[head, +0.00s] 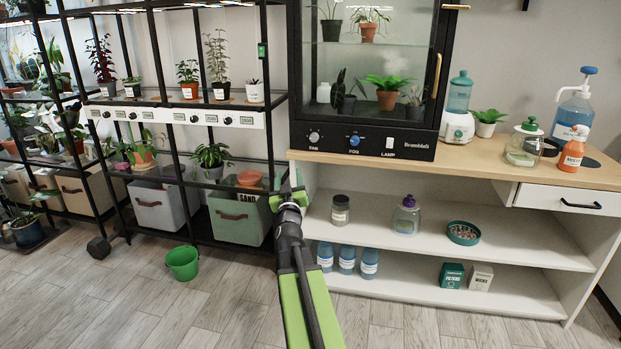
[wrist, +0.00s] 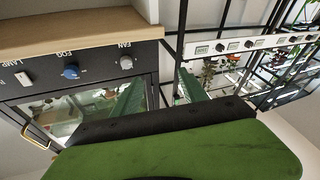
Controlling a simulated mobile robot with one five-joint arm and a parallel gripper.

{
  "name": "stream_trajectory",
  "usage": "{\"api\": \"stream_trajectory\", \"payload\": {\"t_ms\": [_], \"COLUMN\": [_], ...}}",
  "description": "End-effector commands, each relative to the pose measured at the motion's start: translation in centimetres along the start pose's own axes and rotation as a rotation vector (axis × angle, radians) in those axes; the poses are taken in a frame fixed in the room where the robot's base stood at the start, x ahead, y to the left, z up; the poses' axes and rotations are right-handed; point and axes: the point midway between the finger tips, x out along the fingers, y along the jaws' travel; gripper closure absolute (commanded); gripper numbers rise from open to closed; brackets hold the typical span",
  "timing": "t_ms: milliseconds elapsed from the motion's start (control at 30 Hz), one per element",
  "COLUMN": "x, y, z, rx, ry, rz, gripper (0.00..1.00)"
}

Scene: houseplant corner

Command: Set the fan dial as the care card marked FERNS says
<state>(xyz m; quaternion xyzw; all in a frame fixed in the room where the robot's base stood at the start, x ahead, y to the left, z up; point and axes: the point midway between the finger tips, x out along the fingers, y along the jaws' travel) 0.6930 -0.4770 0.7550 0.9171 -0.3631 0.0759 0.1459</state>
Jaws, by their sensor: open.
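No card readable as FERNS shows in either view. My gripper (head: 298,184) is below the panel's left end, apart from the dial and in front of the shelf's left side. In the wrist view its green fingers (wrist: 160,92) are spread and nothing shows between them.
On the same panel are the blue FOG dial (head: 354,140) and the white LAMP switch (head: 389,143). The wooden counter (head: 465,157) juts out below. A black plant rack (head: 276,100) stands close at left. A green bucket (head: 183,263) is on the floor.

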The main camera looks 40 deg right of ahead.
Motion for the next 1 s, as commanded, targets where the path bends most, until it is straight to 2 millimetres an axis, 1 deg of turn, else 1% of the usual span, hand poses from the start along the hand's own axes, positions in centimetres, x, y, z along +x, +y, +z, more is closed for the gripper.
{"api": "stream_trajectory", "payload": {"t_ms": [33,100,167,233,333,433,567,800,1000], "x": [-0.4,-0.6,-0.7,-0.8,-0.6,0.3,3.0,9.1,13.6], "y": [2.0,4.4,5.6,6.3,6.5,6.6,7.0,8.0,8.8], "z": [2.2,2.3,2.2,2.0,1.7,1.4,1.0,0.3,-0.1], "rx": [-0.012,-0.029,-0.036,-0.042,-0.044,-0.043,-0.043,-0.043,-0.042], "ry": [0.034,0.070,0.089,0.099,0.101,0.101,0.100,0.099,0.100], "rz": [0.065,0.133,0.167,0.186,0.189,0.188,0.187,0.184,0.184], "gripper": [0.49,0.49,0.49,0.49,0.49,0.49,0.49,0.49,0.49]}}
